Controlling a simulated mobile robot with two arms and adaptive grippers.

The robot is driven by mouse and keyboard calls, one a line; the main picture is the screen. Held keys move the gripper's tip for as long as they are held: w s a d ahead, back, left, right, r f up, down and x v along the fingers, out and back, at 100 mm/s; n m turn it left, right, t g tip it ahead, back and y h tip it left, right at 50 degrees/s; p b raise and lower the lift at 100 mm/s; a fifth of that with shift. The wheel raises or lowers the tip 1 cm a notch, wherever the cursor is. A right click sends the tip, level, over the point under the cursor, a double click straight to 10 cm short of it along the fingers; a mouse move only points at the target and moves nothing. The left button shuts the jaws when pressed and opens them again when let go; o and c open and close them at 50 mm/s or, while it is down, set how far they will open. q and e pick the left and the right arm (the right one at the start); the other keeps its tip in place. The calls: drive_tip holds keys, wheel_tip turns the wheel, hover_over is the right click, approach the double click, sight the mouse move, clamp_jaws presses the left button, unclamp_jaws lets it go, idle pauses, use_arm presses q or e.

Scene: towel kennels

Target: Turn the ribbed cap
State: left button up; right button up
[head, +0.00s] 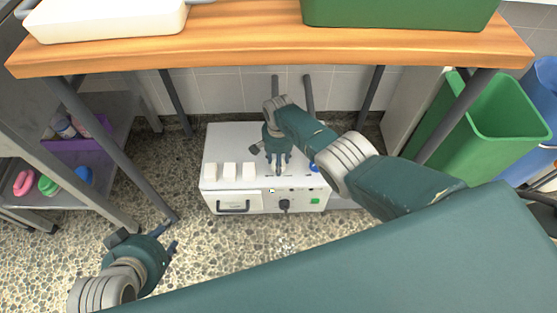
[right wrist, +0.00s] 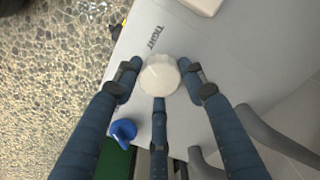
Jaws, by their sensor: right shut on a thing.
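The ribbed cap (right wrist: 160,75) is white and round, on the top of a white box (head: 235,145) under the table. The word TIGHT is printed on the box beside it in the right wrist view. My right gripper (head: 279,172) reaches down from above, its fingers closed around the cap. The right wrist view shows the fingers (right wrist: 160,78) on several sides of the cap, touching it. In the head view the gripper mostly hides the cap. My left gripper (head: 173,238) is open and empty above the speckled floor, away from the box.
Several white blocks (head: 229,171) stand on the box, and a blue knob (right wrist: 122,130) sits near its edge. The wooden table (head: 270,43) overhangs the box, with metal legs around it. A green bin (head: 510,110) stands right, a shelf with coloured items (head: 90,150) left.

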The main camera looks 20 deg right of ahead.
drive_tip(key=m, duration=0.2)
drive_tip(key=shift+m, duration=0.3)
use_arm(q)
drive_tip(key=shift+s+a+f+g, duration=0.2)
drive_tip(key=shift+s+f+g, duration=0.05)
drive_tip(key=shift+s, duration=0.3)
drive_tip(key=shift+s+a+f+g, duration=0.2)
drive_tip(key=shift+s+g, duration=0.1)
drive_tip(key=shift+s, duration=0.2)
drive_tip(key=shift+s+a+f+g, duration=0.15)
drive_tip(key=shift+s+f+g, duration=0.1)
drive_tip(key=shift+s, duration=0.3)
use_arm(e)
drive_tip(key=shift+m, duration=1)
drive_tip(key=o, duration=1.2)
drive_tip(key=shift+c, duration=0.2)
use_arm(q)
drive_tip(key=shift+s+f+y, duration=0.15)
drive_tip(key=shift+s+y, duration=0.05)
drive_tip(key=shift+y, duration=0.1)
use_arm(e)
drive_tip(key=shift+r, duration=0.15)
drive_tip(key=shift+w+r, duration=0.1)
drive_tip(key=shift+r, duration=0.4)
use_arm(q)
drive_tip(key=shift+w, duration=0.1)
use_arm(e)
wheel_tip(320, 180, up, 11)
drive_tip(key=shift+f, duration=0.15)
